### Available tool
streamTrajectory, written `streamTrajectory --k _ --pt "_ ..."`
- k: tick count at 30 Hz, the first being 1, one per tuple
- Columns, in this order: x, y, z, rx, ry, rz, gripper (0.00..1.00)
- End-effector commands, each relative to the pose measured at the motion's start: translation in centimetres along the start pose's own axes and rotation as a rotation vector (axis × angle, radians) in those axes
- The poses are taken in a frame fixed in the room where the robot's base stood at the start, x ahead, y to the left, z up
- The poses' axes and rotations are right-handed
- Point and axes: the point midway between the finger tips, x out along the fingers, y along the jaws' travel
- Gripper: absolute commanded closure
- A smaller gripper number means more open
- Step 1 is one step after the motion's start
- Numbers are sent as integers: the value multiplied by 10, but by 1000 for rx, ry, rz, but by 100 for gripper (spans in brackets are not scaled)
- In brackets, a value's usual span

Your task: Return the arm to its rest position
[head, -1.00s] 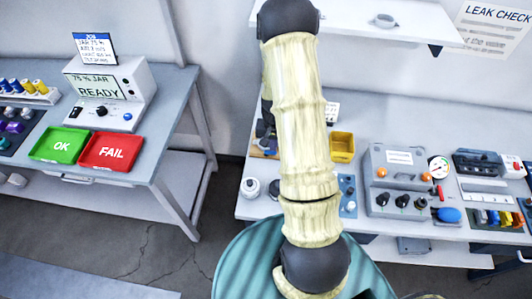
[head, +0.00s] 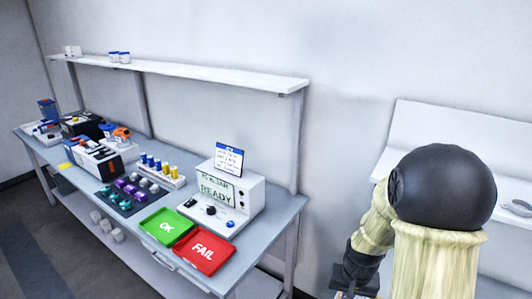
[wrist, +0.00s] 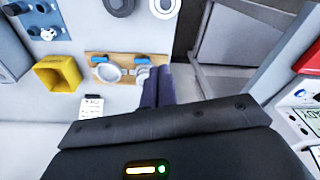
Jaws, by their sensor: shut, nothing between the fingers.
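My arm (head: 440,260) shows at the lower right of the head view, with its pale links and a large dark joint. My gripper's dark fingers (wrist: 157,86) are together and empty in the wrist view. They point toward the right end of a wooden board (wrist: 98,58) on the bench, and cover part of it. I cannot tell how high above the board they are. In the head view the hand is only partly visible at the bottom edge.
A yellow bin (wrist: 58,73) and a small white card (wrist: 91,107) are near the board. In the head view, a green OK tray (head: 166,226), a red FAIL tray (head: 204,251) and a READY tester (head: 222,200) stand on the left bench. A shelf (head: 200,75) runs above them.

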Motion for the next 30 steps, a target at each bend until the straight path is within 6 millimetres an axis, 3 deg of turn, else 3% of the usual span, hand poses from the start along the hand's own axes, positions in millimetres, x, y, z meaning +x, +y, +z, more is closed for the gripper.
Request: streamTrajectory --k 1,6,12,30 --pt "-15 -7 9 -37 18 -5 100" --pt "-52 -24 43 -157 63 -18 100" --pt "-79 -33 77 -264 102 -27 100" --pt "-82 -34 84 -283 108 -28 100"
